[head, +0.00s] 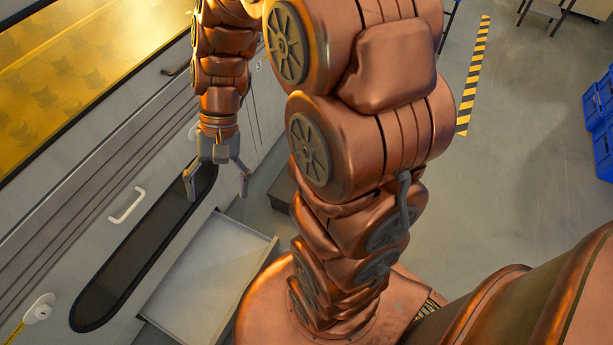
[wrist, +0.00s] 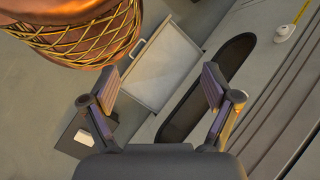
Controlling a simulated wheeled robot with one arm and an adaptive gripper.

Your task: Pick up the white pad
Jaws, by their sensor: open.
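A small white item (wrist: 84,138), which looks like the white pad, lies on a dark box (wrist: 72,138) at the lower left of the wrist view. It is partly cut off from sight by my gripper's left finger side, and I cannot make it out in the head view. My gripper (head: 216,180) hangs fingers down in front of the cabinet. It is open and empty; in the wrist view (wrist: 160,85) its two fingers stand wide apart, with the open drawer beyond them. The pad lies to the left of the fingers there, apart from them.
An open, empty-looking pale drawer (head: 213,268) juts from the cabinet below my gripper. The dark box (head: 283,192) stands on the floor beside it. A white handle (head: 127,205) and a white knob with yellow cord (head: 40,310) stick out.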

